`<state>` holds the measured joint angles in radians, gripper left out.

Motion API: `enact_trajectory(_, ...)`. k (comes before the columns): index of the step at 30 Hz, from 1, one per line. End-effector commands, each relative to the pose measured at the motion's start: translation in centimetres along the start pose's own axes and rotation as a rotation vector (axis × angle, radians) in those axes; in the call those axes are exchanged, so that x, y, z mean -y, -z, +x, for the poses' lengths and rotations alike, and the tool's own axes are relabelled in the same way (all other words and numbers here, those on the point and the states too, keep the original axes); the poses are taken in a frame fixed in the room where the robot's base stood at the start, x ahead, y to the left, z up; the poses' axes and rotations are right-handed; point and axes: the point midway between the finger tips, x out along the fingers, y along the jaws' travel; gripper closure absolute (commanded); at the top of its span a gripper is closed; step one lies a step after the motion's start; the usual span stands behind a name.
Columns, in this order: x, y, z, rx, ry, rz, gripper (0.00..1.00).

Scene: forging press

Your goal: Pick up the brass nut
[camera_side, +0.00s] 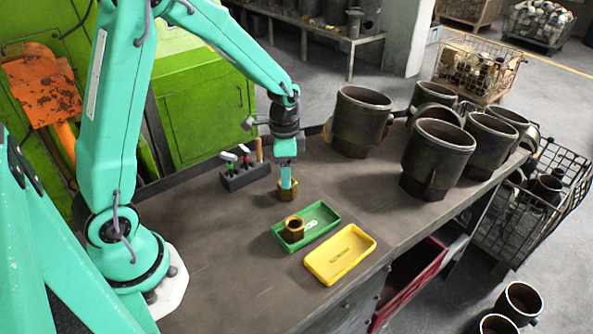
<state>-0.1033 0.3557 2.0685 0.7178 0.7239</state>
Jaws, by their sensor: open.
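A brass nut (287,195) stands on the dark workbench, just behind the green tray. My gripper (287,184) points straight down right over this nut, with its fingertips at the nut's top. The jaws are open, and the fingertips partly hide the nut's upper side. I cannot tell whether they touch it. A second brass nut (293,229) stands in the left part of the green tray (328,233), its dark hole facing up.
An empty yellow tray (340,254) lies in front of the green one. A tool holder (246,175) stands left of my gripper. Several big dark metal cups (437,158) stand at the bench's right end. The bench's front left is clear.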

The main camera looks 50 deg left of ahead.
Motion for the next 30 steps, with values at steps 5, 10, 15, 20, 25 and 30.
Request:
enact_trajectory(5, 0.0, 0.0, 0.2, 0.0, 0.0, 0.0, 0.35)
enact_trajectory(10, 0.0, 0.0, 0.8, 0.002, -0.001, 0.0, 0.35)
enact_trajectory(15, -0.1, 0.1, 2.4, 0.002, -0.002, 0.0, 0.35)
enact_trajectory(20, -0.1, 0.1, 4.2, 0.002, -0.002, 0.0, 0.35)
enact_trajectory(25, -0.1, 0.1, 5.3, 0.001, -0.001, 0.0, 0.35)
enact_trajectory(30, 0.0, 0.1, 5.4, 0.0, 0.0, 0.0, 0.35)
